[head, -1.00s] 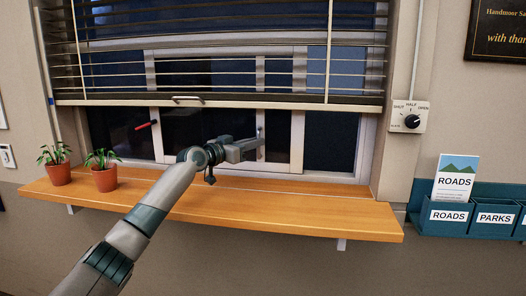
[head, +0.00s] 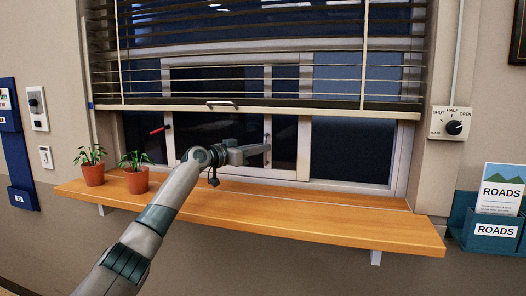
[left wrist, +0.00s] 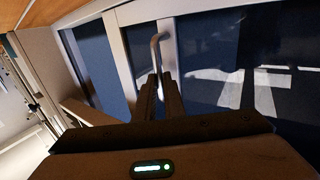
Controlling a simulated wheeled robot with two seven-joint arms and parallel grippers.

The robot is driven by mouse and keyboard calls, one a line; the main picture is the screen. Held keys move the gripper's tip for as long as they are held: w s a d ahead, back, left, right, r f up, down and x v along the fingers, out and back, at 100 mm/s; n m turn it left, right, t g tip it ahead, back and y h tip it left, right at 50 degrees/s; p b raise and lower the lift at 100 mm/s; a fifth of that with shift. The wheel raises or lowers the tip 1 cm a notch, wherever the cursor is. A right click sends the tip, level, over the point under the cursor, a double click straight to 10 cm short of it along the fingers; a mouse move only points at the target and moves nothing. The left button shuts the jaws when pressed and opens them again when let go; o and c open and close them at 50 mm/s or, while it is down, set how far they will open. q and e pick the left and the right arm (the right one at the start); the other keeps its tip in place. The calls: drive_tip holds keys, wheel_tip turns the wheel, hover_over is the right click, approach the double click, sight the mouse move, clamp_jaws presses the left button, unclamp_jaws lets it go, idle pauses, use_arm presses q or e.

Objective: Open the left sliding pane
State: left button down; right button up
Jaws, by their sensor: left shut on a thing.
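The left sliding pane (head: 215,128) is a dark glass pane in a pale frame, partly behind the blind and my left arm. Its upright bar handle (left wrist: 155,44) stands on the pale stile in the left wrist view; it also shows in the head view (head: 268,139). My left gripper (left wrist: 160,92) is shut on the lower part of this handle. In the head view the same gripper (head: 264,150) reaches the handle from the left, above the sill. A dark opening lies left of the pane and a wider dark area lies right of it. My right gripper is out of view.
A slatted blind (head: 300,104) hangs half down over the window. Two potted plants (head: 93,174) (head: 136,180) stand on the left of the wooden sill (head: 330,220). A rotary switch (head: 453,127) and leaflet holder (head: 490,229) are on the right wall. The sill's right part is clear.

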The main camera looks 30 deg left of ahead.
use_arm(q)
drive_tip(key=c, duration=1.8)
unclamp_jaws()
drive_tip(key=shift+a, duration=0.1)
drive_tip(key=shift+c, duration=0.2)
